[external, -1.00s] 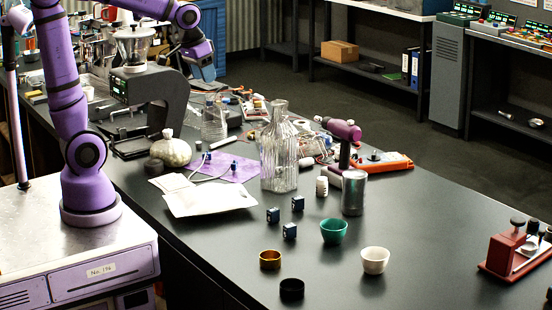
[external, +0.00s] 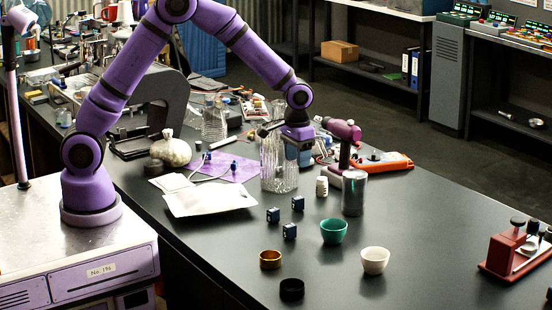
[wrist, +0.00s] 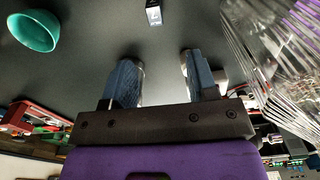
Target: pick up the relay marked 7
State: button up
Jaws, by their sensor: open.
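Three small dark blue relays stand on the dark bench in the external view: one at the left (external: 273,215), one at the right (external: 298,203) and one nearest the camera (external: 289,231). Their numbers are too small to read, so I cannot tell which is marked 7. The wrist view shows one relay (wrist: 153,13) with a pale marked face, cut by the top edge, ahead of the fingers. My gripper (external: 298,156) hangs above the bench by the ribbed glass bottle, beyond the relays. In the wrist view my gripper (wrist: 163,78) has its blue fingers apart with nothing between them.
The glass bottle (external: 278,172) is close beside my gripper and also fills the right of the wrist view (wrist: 285,65).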

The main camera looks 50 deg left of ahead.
aim_at(299, 197)
jog(key=f, duration=1.2)
jog(key=shift+w+d+f, duration=0.1)
jog(key=shift+d+f, duration=0.2)
jog(key=shift+d, duration=0.1)
jog(key=shift+c, duration=0.4)
grip_shut()
